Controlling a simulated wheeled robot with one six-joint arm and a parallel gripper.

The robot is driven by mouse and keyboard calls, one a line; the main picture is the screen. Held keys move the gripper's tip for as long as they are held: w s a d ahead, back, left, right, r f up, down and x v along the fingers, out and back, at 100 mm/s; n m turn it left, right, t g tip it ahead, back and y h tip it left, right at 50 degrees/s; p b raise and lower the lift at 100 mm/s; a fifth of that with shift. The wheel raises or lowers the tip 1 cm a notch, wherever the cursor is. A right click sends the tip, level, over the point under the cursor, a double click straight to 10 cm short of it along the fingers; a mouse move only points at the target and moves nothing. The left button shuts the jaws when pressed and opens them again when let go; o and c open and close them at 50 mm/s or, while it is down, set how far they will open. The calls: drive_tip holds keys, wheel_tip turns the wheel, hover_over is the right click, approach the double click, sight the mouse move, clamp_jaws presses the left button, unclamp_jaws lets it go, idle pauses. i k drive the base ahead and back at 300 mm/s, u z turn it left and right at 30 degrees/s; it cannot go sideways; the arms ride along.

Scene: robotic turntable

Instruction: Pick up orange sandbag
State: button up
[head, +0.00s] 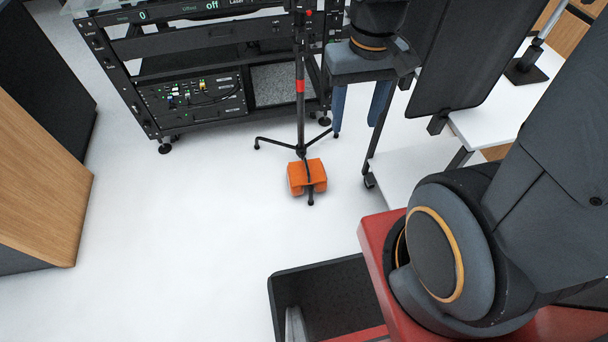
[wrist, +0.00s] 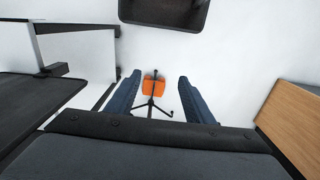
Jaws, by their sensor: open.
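The orange sandbag (head: 298,178) lies on the white floor, draped over a leg at the foot of a black tripod stand (head: 300,110). My gripper (head: 358,125) shows at the upper middle of the head view, pointing down with its two blue fingers spread and nothing between them. In the wrist view, the sandbag (wrist: 154,86) appears between the two fingers (wrist: 155,95), farther off and lower than they are. The gripper is apart from the sandbag. The stand's legs (wrist: 150,106) lie on the near side of the bag in the wrist view.
A black equipment rack (head: 200,95) stands behind the stand. A white table (head: 490,125) with a dark panel (head: 460,55) is at the right. A wooden cabinet (head: 40,180) is at the left. The floor left of the sandbag is clear.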

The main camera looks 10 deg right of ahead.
sight(300, 174)
drive_tip(key=u, duration=0.05)
drive_tip(key=k, duration=0.5)
drive_tip(key=u, duration=1.55)
drive_tip(key=i, duration=1.05)
drive_tip(key=z, duration=2.2)
